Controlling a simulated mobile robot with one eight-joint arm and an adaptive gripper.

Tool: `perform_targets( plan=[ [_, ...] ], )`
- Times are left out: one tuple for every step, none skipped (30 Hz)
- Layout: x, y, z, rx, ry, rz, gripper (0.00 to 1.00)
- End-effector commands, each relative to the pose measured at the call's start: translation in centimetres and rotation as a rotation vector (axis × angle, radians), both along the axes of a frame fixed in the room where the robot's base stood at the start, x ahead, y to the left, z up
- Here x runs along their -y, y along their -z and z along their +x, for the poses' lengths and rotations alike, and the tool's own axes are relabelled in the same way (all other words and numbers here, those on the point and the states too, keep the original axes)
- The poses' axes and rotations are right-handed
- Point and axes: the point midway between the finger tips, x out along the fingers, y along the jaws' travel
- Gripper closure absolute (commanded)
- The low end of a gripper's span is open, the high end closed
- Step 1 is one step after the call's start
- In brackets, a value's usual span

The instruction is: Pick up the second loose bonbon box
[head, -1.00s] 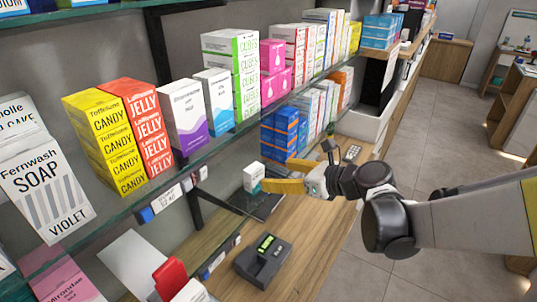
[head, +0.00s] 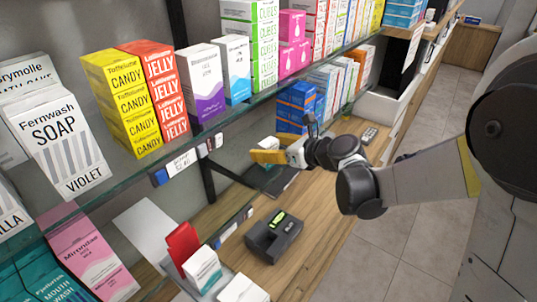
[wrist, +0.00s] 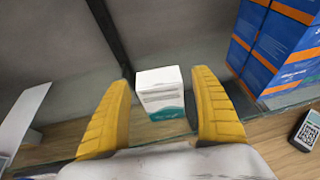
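A small white box with a teal band (wrist: 160,95) stands upright between and beyond the two yellow fingers in the wrist view. Its print is too small to read, so I cannot tell if it is a bonbon box. My gripper (wrist: 161,82) is open, with a gap between each finger and the box. In the head view my gripper (head: 268,156) reaches in under the glass shelf and hides most of that box. Two other white boxes stand nearer: one with teal (head: 202,268) and a plainer one (head: 241,290).
Blue and orange boxes (wrist: 278,45) stand right of the fingers. The glass shelf (head: 215,128) with candy, jelly and soap boxes runs above. A dark card terminal (head: 273,236) sits on the wooden counter, and a red item (head: 183,243) is by the nearer boxes.

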Motion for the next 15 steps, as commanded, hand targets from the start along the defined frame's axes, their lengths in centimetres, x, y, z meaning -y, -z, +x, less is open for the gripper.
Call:
perform_targets(
  plan=[
    [0.01, -0.02, -0.01, 0.000, 0.000, 0.000, 0.36],
    [0.01, -0.02, -0.01, 0.000, 0.000, 0.000, 0.46],
    [0.01, -0.02, -0.01, 0.000, 0.000, 0.000, 0.58],
    [0.02, -0.01, -0.02, 0.000, 0.000, 0.000, 0.67],
    [0.02, -0.01, -0.02, 0.000, 0.000, 0.000, 0.76],
    [0.02, -0.01, -0.02, 0.000, 0.000, 0.000, 0.81],
    [0.02, -0.01, -0.02, 0.000, 0.000, 0.000, 0.81],
    [0.02, -0.01, -0.02, 0.000, 0.000, 0.000, 0.81],
    [0.03, -0.02, -0.03, 0.000, 0.000, 0.000, 0.81],
    [0.03, -0.02, -0.03, 0.000, 0.000, 0.000, 0.81],
    [0.03, -0.02, -0.03, 0.000, 0.000, 0.000, 0.81],
    [0.03, -0.02, -0.03, 0.000, 0.000, 0.000, 0.81],
    [0.03, -0.02, -0.03, 0.000, 0.000, 0.000, 0.81],
    [0.03, -0.01, -0.03, 0.000, 0.000, 0.000, 0.81],
    [0.03, -0.03, -0.03, 0.000, 0.000, 0.000, 0.81]
  ],
)
